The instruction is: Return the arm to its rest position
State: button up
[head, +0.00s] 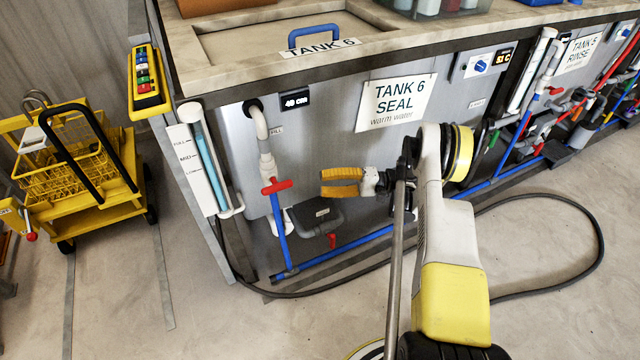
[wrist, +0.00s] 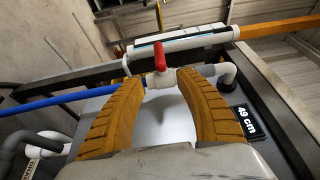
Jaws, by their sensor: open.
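My gripper (head: 322,184) is in front of the Tank 6 front panel (head: 330,150) in the head view, with its orange fingers pointing left. In the wrist view my gripper (wrist: 160,85) shows two curved orange fingers apart with nothing held between them. The red valve handle (head: 277,186) on the fill pipe is left of the fingers in the head view. In the wrist view the red handle (wrist: 159,56) appears beyond the gap between the fingertips, apart from them as far as I can tell.
A blue pipe (head: 345,248) and a black hose (head: 590,225) run along the floor by the tank. A level gauge (head: 203,160) stands at the tank's left corner. A yellow cart (head: 85,200) is at left.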

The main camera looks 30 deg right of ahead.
dwell(0.3)
jog(key=w+a+r+h, duration=0.2)
jog(key=a+r, duration=0.1)
jog(key=r, duration=0.3)
jog(key=w+a+r+h, duration=0.2)
jog(key=w+a+r, duration=0.1)
jog(key=r, duration=0.2)
jog(key=s+a+r+g+h, duration=0.2)
jog(key=s+a+r+h, duration=0.3)
jog(key=r, duration=0.4)
jog(key=s+a+r+n+t+h, duration=0.1)
jog(key=s+h, duration=0.3)
jog(key=s, duration=0.8)
jog(key=s+a+r+n+t+h, duration=0.1)
jog(key=s+r+n+h, duration=0.2)
jog(key=s, duration=0.9)
jog(key=shift+s+a+r+n+h, duration=0.3)
jog(key=shift+s+r+h, duration=0.1)
jog(key=shift+r, duration=0.25)
jog(key=shift+d, duration=0.1)
